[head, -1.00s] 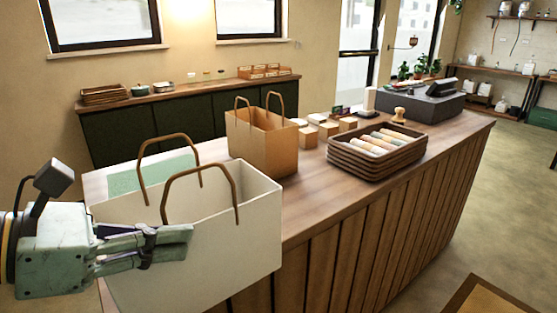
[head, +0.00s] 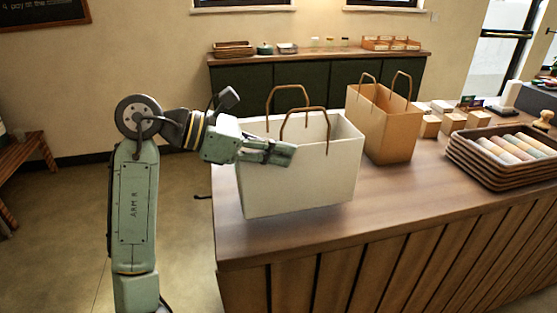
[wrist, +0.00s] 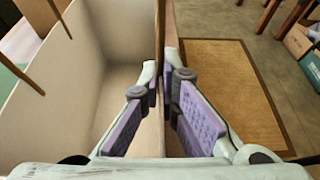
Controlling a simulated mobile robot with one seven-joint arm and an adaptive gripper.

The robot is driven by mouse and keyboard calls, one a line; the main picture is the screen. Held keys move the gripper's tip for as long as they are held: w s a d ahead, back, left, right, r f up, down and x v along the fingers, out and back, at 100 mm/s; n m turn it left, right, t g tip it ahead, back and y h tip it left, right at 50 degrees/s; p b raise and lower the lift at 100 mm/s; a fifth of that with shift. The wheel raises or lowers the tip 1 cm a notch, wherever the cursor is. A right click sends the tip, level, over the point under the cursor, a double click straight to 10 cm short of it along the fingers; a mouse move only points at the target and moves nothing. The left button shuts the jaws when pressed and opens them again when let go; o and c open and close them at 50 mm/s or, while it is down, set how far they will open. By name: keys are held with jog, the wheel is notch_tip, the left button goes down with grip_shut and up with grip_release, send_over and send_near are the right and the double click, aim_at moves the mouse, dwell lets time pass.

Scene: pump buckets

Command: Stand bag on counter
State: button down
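A white paper bag (head: 300,180) with two brown handles is upright over the near left end of the wooden counter (head: 300,245). Whether its base touches the top cannot be told for sure. My gripper (head: 287,153) is shut on the bag's near wall by the rim and a handle, with its fingers pointing right. In the wrist view, my gripper (wrist: 167,95) has one purple pad on each side of the wall of the white bag (wrist: 110,75), whose open inside shows at left.
A brown paper bag (head: 380,125) stands just right of the white bag. Stacked trays with rolled items (head: 500,180) and small boxes (head: 430,125) are further right. The counter front has free room. A mat (wrist: 225,90) lies on the floor below.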

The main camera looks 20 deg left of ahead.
jog(key=shift+f+p, duration=0.5)
jog(key=shift+f, duration=1.25)
jog(key=shift+f, duration=0.15)
jog(key=c, duration=1.8)
grip_release()
jog(key=b, duration=0.3)
send_near(274, 167)
jog(key=shift+s+a, duration=0.2)
jog(key=shift+a, duration=0.3)
